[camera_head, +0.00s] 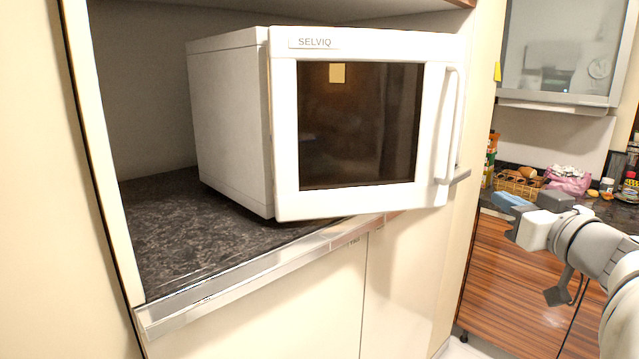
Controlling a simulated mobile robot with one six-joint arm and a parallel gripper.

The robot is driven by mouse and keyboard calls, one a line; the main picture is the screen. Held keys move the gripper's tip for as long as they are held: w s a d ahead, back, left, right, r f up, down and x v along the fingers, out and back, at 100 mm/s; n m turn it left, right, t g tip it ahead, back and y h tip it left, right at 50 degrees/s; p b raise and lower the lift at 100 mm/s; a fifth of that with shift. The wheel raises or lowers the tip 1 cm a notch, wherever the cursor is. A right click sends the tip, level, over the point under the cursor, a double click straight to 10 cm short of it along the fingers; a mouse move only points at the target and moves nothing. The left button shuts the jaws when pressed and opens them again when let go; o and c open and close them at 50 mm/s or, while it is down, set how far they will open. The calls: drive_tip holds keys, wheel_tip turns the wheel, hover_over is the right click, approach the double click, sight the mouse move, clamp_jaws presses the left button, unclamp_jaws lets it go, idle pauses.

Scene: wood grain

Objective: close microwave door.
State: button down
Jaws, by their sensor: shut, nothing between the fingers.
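The white microwave (228,120) stands on the dark speckled shelf inside a cabinet niche. Its door (345,205), marked SELVIQ, has a dark window and appears partly open. The door's hinge side seems to be at the left, and its right part juts out past the shelf's front edge. A white vertical handle (453,125) is on the door's right side. The cavity behind the door is hidden. My gripper (512,236) is at the right, apart from the door and handle, below and right of the handle. It is shut and empty.
The shelf's metal front edge (270,262) runs diagonally below the microwave. At the right, a counter holds a basket (517,184), a pink bag (568,180) and small bottles, above a wood-grain cabinet (500,275). A glass-fronted cabinet (560,50) hangs above.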

drive_tip(key=w+a+p, duration=0.2)
drive_tip(key=w+p, duration=0.2)
drive_tip(key=w, duration=0.9)
drive_tip(key=shift+w, duration=0.15)
